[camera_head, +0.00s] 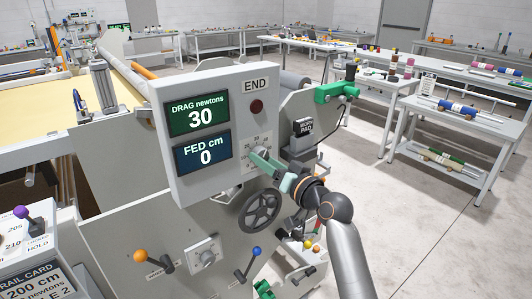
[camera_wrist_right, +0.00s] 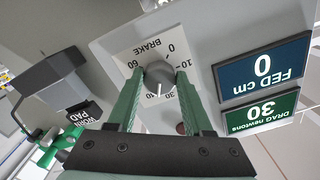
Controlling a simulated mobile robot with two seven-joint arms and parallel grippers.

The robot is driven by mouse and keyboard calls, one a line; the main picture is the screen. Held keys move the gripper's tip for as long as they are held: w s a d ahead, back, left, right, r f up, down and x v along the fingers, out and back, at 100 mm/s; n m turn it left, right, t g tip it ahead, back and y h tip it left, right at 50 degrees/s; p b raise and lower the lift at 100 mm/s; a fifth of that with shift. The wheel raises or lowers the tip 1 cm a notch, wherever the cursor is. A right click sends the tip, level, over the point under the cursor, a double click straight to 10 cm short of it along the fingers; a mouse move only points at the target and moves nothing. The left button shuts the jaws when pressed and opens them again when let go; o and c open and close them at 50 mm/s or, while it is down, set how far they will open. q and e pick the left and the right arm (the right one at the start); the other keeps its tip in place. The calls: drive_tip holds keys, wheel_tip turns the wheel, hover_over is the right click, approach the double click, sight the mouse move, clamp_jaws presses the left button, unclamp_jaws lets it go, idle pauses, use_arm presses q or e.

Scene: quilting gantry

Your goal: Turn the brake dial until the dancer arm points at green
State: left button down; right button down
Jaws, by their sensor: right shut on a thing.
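The brake dial (camera_wrist_right: 158,74) is a grey knob on a white scale marked BRAKE in the right wrist view. Its white mark points to the side of the scale between 30 and 40. My right gripper (camera_wrist_right: 157,84) has its green fingers on both sides of the knob and is shut on it. In the head view this gripper (camera_head: 262,160) reaches the scale plate (camera_head: 257,142) from the lower right and hides the knob. The drag display (camera_head: 199,117) reads 30 newtons. I cannot pick out the dancer arm or its green mark for certain. My left gripper is not in view.
The FED display (camera_head: 203,154) reads 0 cm. A dark handwheel (camera_head: 260,211) sits just below my right gripper. A block labelled WORN PAD (camera_head: 303,128) and a green bracket (camera_head: 337,91) stand to its right. Levers with orange (camera_head: 140,256) and blue knobs are lower down.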

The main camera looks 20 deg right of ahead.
drive_tip(key=shift+m+p, duration=0.35)
drive_tip(key=shift+m, duration=0.25)
drive_tip(key=shift+c, duration=1.5)
unclamp_jaws()
drive_tip(key=shift+s, duration=0.1)
drive_tip(key=b+v, duration=0.1)
drive_tip(key=v, duration=1.1)
drive_tip(key=shift+s, duration=0.15)
drive_tip(key=shift+r, duration=0.1)
